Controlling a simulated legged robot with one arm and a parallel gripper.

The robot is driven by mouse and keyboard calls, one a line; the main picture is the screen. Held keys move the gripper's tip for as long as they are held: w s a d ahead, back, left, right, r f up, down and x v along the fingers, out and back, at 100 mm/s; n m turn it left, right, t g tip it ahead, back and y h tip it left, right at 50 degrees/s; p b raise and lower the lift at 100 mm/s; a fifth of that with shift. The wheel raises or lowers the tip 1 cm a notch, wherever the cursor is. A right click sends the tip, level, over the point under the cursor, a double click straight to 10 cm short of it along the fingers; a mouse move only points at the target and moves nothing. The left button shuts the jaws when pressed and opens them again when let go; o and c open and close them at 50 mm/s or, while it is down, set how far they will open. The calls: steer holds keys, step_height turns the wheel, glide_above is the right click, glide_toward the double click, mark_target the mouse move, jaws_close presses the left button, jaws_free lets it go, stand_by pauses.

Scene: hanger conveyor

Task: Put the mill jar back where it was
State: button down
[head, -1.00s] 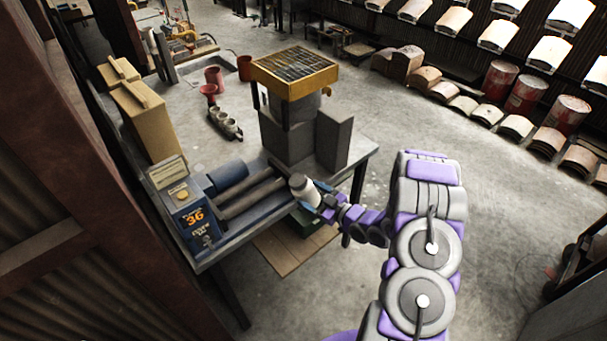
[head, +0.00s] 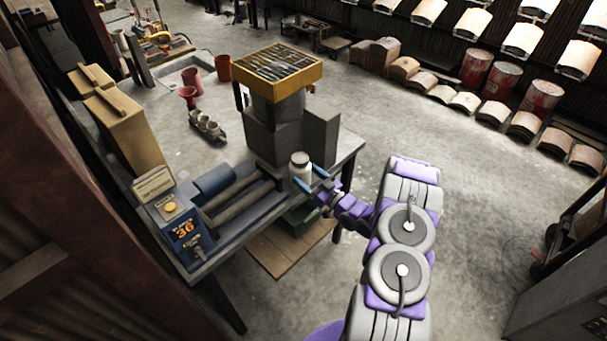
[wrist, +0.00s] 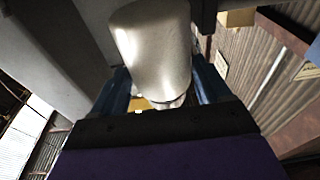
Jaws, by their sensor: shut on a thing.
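The mill jar (head: 300,164) is a pale, whitish cylinder with a narrower lid. It stands nearly upright, held at the right end of the roller mill's rollers (head: 240,203), in front of the grey block stand. My gripper (head: 309,179) is shut on the jar, with a blue finger on each side. In the wrist view the jar (wrist: 155,45) fills the space between the blue fingers. The blue roller mill has a control box (head: 183,225) marked 36 at its left end. I cannot tell whether the jar's base touches anything.
The grey stand (head: 318,138) with a yellow-framed grate (head: 277,70) on top is close behind the jar. Tan boxes (head: 125,125) stand at left. The rollers are bare, and open floor lies to the right.

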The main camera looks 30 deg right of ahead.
steer(key=w, duration=0.4)
steer(key=shift+w+d+f, duration=0.15)
steer(key=shift+w+d, duration=0.1)
steer(key=shift+d, duration=0.05)
steer(key=shift+w+d+b, duration=0.25)
steer(key=shift+w+b, duration=0.05)
steer(key=shift+w, duration=0.25)
step_height(320, 180, down, 4)
steer(key=shift+w+r+b, duration=0.15)
steer(key=shift+r+b, duration=0.05)
steer(key=shift+b, duration=0.25)
jaws_free()
steer(key=p+v, duration=0.2)
steer(key=v, duration=1)
steer(key=shift+f, duration=0.15)
